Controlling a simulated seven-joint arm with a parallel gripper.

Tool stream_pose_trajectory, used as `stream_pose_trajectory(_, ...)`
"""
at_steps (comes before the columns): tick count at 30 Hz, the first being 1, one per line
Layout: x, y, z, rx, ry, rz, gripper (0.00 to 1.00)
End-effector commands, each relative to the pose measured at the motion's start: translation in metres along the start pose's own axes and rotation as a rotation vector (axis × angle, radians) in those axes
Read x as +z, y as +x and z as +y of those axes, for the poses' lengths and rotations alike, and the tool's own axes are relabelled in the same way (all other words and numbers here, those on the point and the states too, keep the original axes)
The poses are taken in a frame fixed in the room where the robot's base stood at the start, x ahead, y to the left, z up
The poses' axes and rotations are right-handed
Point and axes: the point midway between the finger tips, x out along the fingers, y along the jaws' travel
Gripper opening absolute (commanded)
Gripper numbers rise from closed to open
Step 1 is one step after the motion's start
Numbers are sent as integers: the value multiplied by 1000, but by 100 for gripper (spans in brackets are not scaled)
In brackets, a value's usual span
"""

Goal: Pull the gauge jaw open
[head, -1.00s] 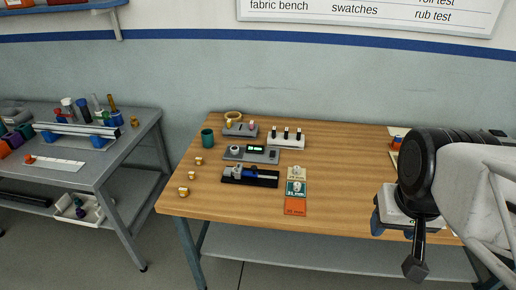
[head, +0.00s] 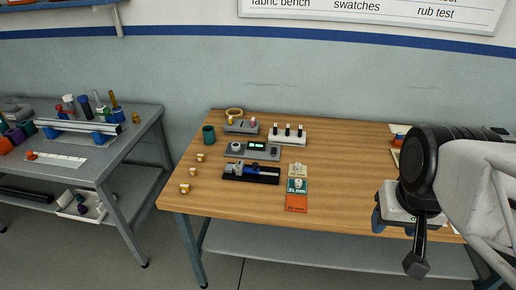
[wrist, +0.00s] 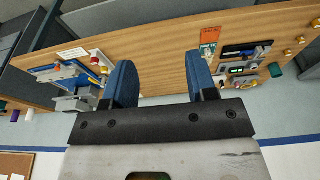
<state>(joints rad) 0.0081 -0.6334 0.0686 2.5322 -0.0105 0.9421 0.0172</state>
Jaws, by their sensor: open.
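The gauge (head: 264,176) lies on the wooden table, left of its middle. It has a black base, a grey jaw block at its left end and a blue and silver sliding part. The jaw gap is too small to judge. The gauge also shows in the wrist view (wrist: 232,49), toward the upper right. My gripper (wrist: 162,82) is open and empty, with its two blue fingers apart. It is over the right part of the table in the head view, well away from the gauge. My arm hides part of that table end.
A grey device with a green display (head: 259,151) stands just behind the gauge. A white block with black switches (head: 287,136) is behind that. Labelled cards (head: 297,185) lie right of the gauge. A green cup (head: 208,135) and brass pieces (head: 193,171) are left. The middle table is clear.

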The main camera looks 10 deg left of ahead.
Motion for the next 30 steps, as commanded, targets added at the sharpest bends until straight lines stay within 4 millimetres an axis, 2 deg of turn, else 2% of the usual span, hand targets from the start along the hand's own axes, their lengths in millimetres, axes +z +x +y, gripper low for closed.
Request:
stream_pose_trajectory(5,-4,0,-1,-1,-6,-2,52)
stream_pose_trajectory(11,-24,1,-7,-5,-38,-12,52)
stream_pose_trajectory(20,-78,8,-26,-16,-127,-39,52)
stream_pose_trajectory(30,-144,28,-58,-30,-237,-70,52)
